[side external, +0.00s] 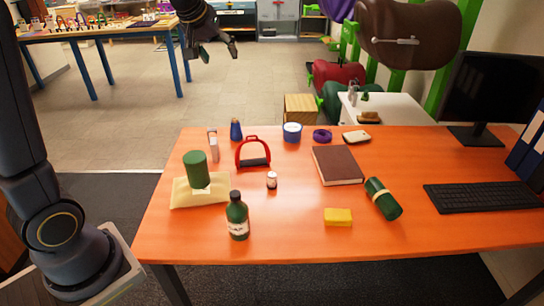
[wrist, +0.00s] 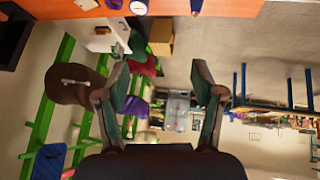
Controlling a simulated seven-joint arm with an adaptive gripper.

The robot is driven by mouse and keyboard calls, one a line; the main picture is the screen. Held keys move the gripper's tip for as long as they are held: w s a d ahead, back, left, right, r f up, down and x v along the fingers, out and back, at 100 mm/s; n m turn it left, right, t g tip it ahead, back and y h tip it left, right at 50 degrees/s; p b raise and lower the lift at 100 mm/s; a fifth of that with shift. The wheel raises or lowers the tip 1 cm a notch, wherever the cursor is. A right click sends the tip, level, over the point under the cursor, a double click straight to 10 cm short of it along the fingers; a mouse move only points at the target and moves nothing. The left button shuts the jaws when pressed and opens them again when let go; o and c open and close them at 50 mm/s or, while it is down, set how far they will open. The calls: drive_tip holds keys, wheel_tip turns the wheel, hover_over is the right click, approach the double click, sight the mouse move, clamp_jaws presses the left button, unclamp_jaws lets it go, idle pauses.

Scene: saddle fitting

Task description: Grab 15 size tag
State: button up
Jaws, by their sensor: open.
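I cannot make out a tag marked 15 in either view. Small items on the orange table (side external: 300,225) include a little jar with a pale label (side external: 271,180), a thin upright pale-and-brown item (side external: 213,145) and a red stirrup (side external: 253,153); any writing is too small to read. My gripper (side external: 219,50) is high in the air beyond the table's far edge, at the upper left of the side view. Its fingers are apart with nothing between them, as the wrist view also shows (wrist: 160,80).
A monitor (side external: 490,90) stands at right. Saddles hang on green racks behind. The table's front middle is partly clear.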

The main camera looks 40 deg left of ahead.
drive_tip(key=w+a+f+n+g, duration=0.1)
drive_tip(key=w+a+f, duration=0.2)
drive_tip(key=a+f, duration=0.2)
drive_tip(key=n+g, duration=0.1)
drive_tip(key=g, duration=0.2)
hover_over(212, 129)
drive_tip(key=s+d, duration=0.2)
drive_tip(key=shift+y, duration=0.4)
drive_tip(key=f, duration=2.3)
drive_tip(key=shift+w+f, duration=0.2)
drive_tip(key=shift+w, duration=0.05)
drive_tip(key=shift+x, duration=3.1)
drive_tip(key=shift+s, duration=0.1)
drive_tip(key=shift+c, duration=0.4)
clamp_jaws()
